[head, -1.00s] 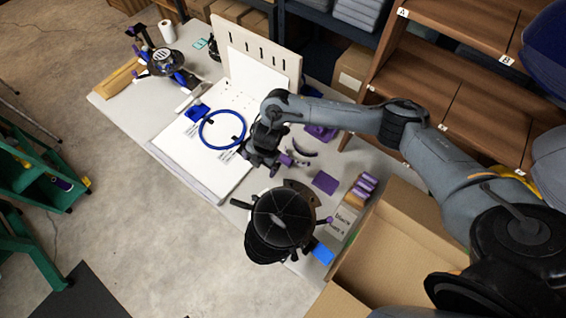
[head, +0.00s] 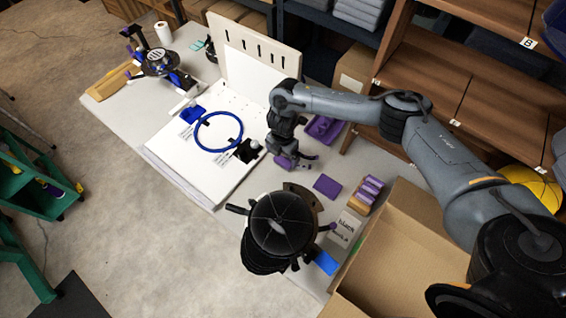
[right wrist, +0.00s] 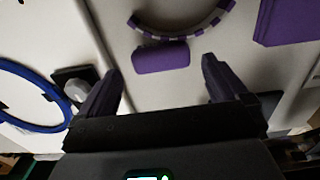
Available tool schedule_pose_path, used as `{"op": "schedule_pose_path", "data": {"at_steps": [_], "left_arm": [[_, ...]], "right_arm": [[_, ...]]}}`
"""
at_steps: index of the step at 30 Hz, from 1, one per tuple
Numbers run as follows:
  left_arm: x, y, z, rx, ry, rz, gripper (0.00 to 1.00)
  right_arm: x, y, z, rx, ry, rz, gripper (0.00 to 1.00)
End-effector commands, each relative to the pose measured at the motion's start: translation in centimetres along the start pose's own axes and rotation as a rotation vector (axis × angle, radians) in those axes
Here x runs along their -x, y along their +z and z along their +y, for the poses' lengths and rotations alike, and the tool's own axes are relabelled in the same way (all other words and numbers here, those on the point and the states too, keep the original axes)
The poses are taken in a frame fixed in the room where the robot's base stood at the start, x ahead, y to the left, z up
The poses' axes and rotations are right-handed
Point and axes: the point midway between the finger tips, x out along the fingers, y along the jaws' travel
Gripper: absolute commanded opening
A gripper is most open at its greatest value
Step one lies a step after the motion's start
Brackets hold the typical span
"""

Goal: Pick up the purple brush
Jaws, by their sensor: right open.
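A small purple rounded block (right wrist: 161,57) lies on the pale tabletop in the right wrist view; it may be the purple brush, but I see no bristles. My right gripper (right wrist: 161,68) is open and empty, its dark fingers on either side of the block in the picture. I cannot tell how high they are above the table. A curved purple-and-grey striped piece (right wrist: 180,32) lies just beyond the block. In the head view my right gripper (head: 293,158) is low over the table beside the white board, partly hiding the purple piece under it. My left gripper is not in view.
A blue ring (head: 219,132) lies on the white board (head: 190,160). A flat purple square (head: 327,186), a purple tray (head: 324,130) and several purple rolls (head: 371,188) are nearby. A black round-topped thing (head: 282,222) stands in front; an open cardboard box (head: 400,235) is right.

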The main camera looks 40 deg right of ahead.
Motion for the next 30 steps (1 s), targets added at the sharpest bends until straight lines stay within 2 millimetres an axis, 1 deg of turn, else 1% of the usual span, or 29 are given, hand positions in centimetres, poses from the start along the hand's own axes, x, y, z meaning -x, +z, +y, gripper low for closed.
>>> {"op": "schedule_pose_path", "data": {"at_steps": [1, 3, 9, 12, 19, 20, 28, 29, 30], "left_arm": [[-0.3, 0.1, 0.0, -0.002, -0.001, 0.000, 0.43], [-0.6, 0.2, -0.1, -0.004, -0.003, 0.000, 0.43], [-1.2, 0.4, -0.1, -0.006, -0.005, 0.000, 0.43], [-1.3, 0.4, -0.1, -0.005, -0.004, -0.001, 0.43], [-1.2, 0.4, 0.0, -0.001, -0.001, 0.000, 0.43], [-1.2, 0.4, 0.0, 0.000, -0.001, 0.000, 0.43], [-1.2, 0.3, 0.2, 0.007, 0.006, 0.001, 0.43], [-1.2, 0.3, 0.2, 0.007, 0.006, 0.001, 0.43], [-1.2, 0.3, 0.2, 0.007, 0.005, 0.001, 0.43]], "right_arm": [[-0.9, 0.0, -0.1, 0.001, -0.004, -0.001, 1.00], [-1.9, 0.0, -0.1, 0.001, -0.003, 0.000, 1.00], [-4.1, 0.1, -0.1, 0.000, -0.002, 0.000, 1.00], [-4.5, 0.1, -0.1, 0.000, -0.001, 0.001, 1.00], [-4.6, 0.1, -0.1, 0.000, -0.001, 0.001, 1.00], [-4.6, 0.1, -0.1, 0.000, -0.001, 0.000, 0.98], [-4.6, 0.1, -0.1, 0.000, -0.001, 0.000, 0.57], [-4.6, 0.1, -0.1, 0.000, -0.001, 0.000, 0.54], [-4.6, 0.1, -0.1, 0.000, -0.001, 0.000, 0.54]]}}
